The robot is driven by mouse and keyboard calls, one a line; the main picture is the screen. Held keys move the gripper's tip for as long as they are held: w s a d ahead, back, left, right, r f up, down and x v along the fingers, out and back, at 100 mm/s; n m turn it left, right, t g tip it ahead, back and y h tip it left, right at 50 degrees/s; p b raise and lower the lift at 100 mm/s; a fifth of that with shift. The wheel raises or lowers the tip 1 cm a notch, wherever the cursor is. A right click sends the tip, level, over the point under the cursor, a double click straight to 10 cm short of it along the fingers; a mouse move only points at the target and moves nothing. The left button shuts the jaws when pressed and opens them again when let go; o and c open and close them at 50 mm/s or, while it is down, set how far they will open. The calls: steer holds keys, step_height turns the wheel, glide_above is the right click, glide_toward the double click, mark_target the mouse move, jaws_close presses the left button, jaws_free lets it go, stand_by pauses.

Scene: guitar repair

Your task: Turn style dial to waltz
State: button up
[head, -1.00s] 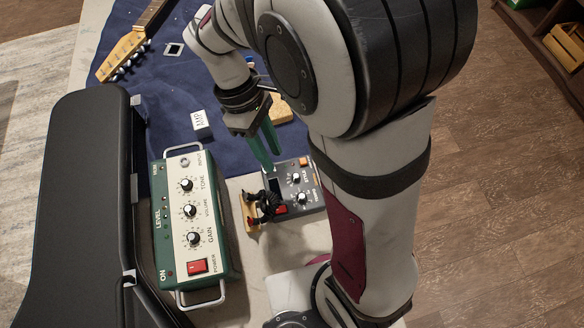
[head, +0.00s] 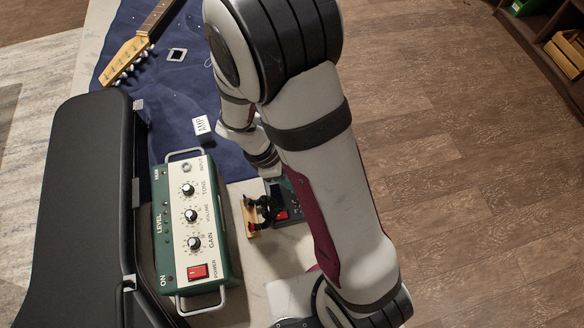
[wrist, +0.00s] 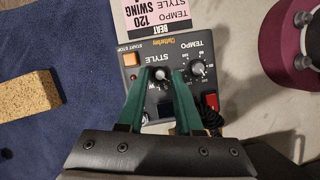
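The dark grey rhythm box (wrist: 208,110) shows upside down in the wrist view, with a STYLE dial (wrist: 158,74) and a TEMPO dial (wrist: 198,68). The green fingertips of my gripper (wrist: 161,77) stand on either side of the STYLE dial, apart from each other. Some gap seems to show beside the knob; whether a finger touches it, I cannot tell. The dial's setting is too small to read, and its lower marks are partly hidden by the fingers. In the head view my arm hides most of the box (head: 292,216) and my gripper.
A pink card (wrist: 155,18) reading BEAT 120 SWING lies beyond the box. A cork block (wrist: 28,96) lies at left. The green amplifier (head: 161,262) stands left of the box.

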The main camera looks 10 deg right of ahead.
jaws_close()
